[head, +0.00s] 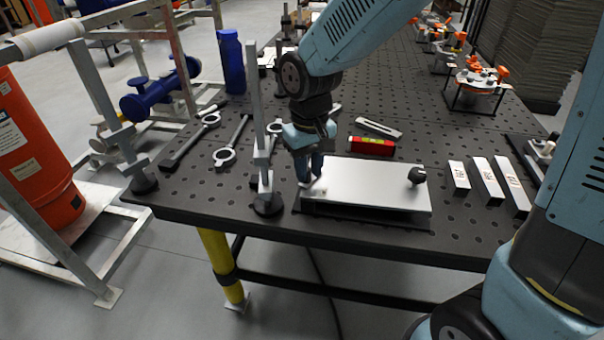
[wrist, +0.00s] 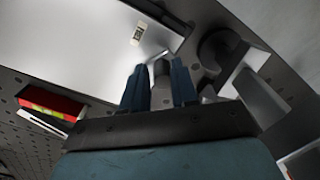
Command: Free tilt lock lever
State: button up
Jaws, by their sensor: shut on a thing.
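A flat silver tilt plate (head: 375,182) lies on a dark base near the table's front edge, with a black knob (head: 417,175) at its right end. My gripper (head: 311,180) points down at the plate's left end. In the wrist view its two blue fingers (wrist: 159,88) are closed around a small grey lever (wrist: 161,72) beside the plate's edge. The fingers hide most of the lever. The plate (wrist: 75,40) fills the upper left there and carries a small pale vial (wrist: 137,35).
A tall clamp post (head: 260,150) stands just left of my gripper. A red spirit level (head: 371,146) lies behind the plate, and several metal bars (head: 486,180) lie to its right. Wrenches (head: 225,155) lie to the left on the perforated table (head: 190,205).

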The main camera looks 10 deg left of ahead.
aim_at(312, 185)
jog(key=shift+w+d, duration=0.1)
jog(key=shift+o, duration=0.6)
jog(key=shift+d, duration=0.4)
jog(key=shift+c, duration=0.6)
jog(key=o, duration=0.7)
jog(key=shift+o, duration=0.2)
jog(key=shift+o, duration=0.9)
jog(key=shift+r, duration=0.2)
notch_tip(312, 185, up, 7)
jog(key=shift+f, duration=0.15)
